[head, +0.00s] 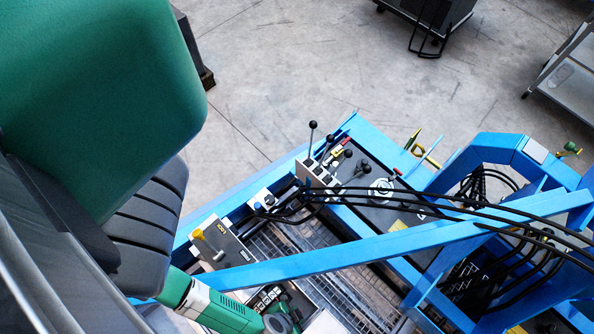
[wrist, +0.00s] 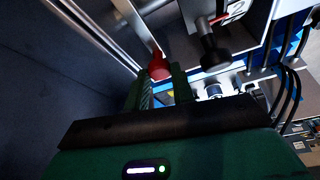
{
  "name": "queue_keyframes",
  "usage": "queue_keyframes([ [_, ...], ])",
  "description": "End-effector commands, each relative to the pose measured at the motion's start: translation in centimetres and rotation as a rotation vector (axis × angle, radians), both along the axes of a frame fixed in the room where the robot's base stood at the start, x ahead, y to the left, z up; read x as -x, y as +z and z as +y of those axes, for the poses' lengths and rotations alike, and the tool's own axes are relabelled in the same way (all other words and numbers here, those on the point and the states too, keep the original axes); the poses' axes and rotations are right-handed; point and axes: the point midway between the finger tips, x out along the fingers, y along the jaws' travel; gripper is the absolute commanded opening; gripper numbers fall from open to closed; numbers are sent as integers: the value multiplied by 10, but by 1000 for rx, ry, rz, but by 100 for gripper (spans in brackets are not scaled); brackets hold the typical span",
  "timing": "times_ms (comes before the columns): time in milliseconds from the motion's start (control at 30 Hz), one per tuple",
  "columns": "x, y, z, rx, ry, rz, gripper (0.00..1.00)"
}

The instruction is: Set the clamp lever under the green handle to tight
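In the wrist view my gripper (wrist: 162,85) points away from the camera, its two fingers apart with a gap between them. A red knob (wrist: 158,67) shows in line with that gap, at the fingertips; I cannot tell whether they touch it. A black knob (wrist: 213,52) stands just to the right. Another green handle with yellow (head: 569,149) is at the far right. I cannot make out which clamp lever is meant, nor any lever's setting.
The blue machine frame (head: 300,262) has a diagonal beam and black hoses (head: 440,200) crossing above its deck. Carts stand at the top right.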

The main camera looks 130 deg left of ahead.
Motion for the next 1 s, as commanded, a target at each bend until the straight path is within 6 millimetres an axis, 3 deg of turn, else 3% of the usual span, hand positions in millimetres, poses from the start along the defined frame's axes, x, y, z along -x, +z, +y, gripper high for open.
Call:
queue_keyframes([
  [33, 1, 0, 0, 0, 0, 2, 30],
  [133, 1, 0, 0, 0, -1, 1, 46],
  [433, 1, 3, -2, 0, -2, 1, 46],
  [567, 4, 23, -10, 2, -1, -1, 46],
  [800, 29, 24, -72, 4, -1, 4, 46],
  [1000, 43, 25, -109, 2, -1, 3, 46],
])
